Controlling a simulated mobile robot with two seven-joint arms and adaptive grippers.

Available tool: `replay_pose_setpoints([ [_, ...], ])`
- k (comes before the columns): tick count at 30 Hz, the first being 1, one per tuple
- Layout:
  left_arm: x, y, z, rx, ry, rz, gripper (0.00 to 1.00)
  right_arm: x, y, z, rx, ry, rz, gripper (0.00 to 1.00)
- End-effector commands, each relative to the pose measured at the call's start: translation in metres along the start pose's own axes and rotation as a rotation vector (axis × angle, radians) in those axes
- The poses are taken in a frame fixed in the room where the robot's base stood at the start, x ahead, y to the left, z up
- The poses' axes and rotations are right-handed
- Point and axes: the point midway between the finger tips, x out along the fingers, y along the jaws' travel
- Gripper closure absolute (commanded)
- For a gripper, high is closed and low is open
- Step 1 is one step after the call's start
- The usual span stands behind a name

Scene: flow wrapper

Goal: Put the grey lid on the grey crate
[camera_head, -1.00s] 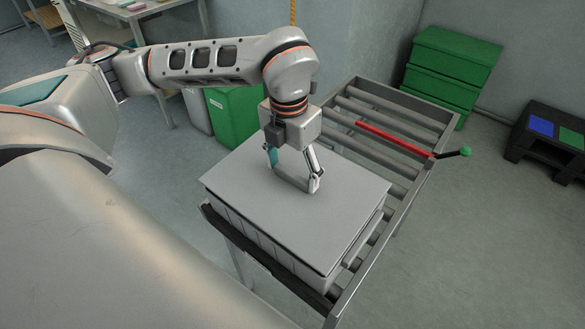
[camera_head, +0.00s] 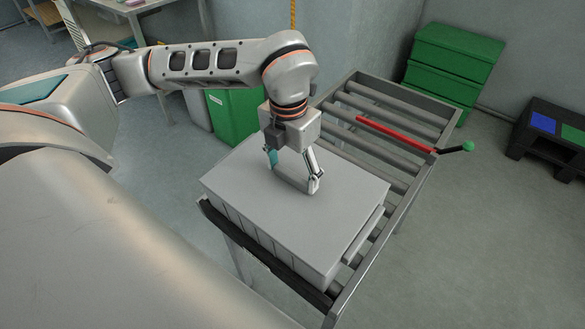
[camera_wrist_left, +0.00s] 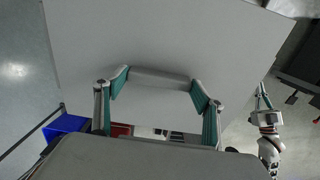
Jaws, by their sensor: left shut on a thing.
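The grey lid (camera_head: 245,200) lies flat over the top of the grey crate (camera_head: 300,262) in the head view, its edges lined up with the crate's rim and no dark gap showing between them. The crate sits on the near end of a roller conveyor. My left gripper (camera_head: 294,175) is above the lid, shut on its raised handle. In the left wrist view, the left gripper (camera_wrist_left: 157,88) has its teal-padded fingers at both ends of the handle, and the lid (camera_wrist_left: 130,35) fills the upper middle. My right gripper (camera_wrist_left: 263,98) shows small at the right; its opening is unclear.
The roller conveyor (camera_head: 425,192) has bare rollers behind the crate and a red bar (camera_head: 395,134) with a green knob across it. Green crates (camera_head: 450,62) are stacked behind. A green bin (camera_head: 235,115) stands left of the conveyor. A black rack (camera_head: 550,140) stands at right.

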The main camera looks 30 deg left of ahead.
Motion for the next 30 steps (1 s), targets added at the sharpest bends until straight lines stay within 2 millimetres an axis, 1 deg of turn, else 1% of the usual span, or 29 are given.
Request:
replay_pose_setpoints([
  [7,0.000,0.000,0.000,0.000,-0.001,0.000,0.59,0.000,0.000,-0.001,0.000,0.001,0.000,1.00],
  [8,0.000,0.000,0.000,0.000,-0.001,0.000,0.29,0.000,0.000,-0.001,0.000,0.001,0.000,1.00],
  [9,0.000,0.000,0.000,0.000,-0.001,0.000,0.18,0.000,0.000,-0.001,0.000,0.002,0.000,1.00],
  [10,0.000,0.000,0.000,0.000,-0.001,0.000,0.11,0.000,0.000,-0.001,0.000,0.002,0.000,1.00],
  [20,0.000,0.000,0.000,0.000,0.000,0.000,0.11,-0.001,0.001,0.000,-0.003,-0.001,0.000,1.00],
  [23,-0.004,0.000,0.001,0.000,-0.002,0.000,0.11,-0.001,0.001,0.001,-0.004,-0.002,0.001,1.00],
  [26,-0.016,0.000,0.001,0.000,-0.004,0.000,0.11,0.000,0.001,0.001,-0.003,-0.001,0.000,1.00],
  [30,-0.043,0.000,0.002,0.000,-0.007,0.000,0.11,0.000,0.001,0.000,-0.002,0.000,0.000,1.00],
])
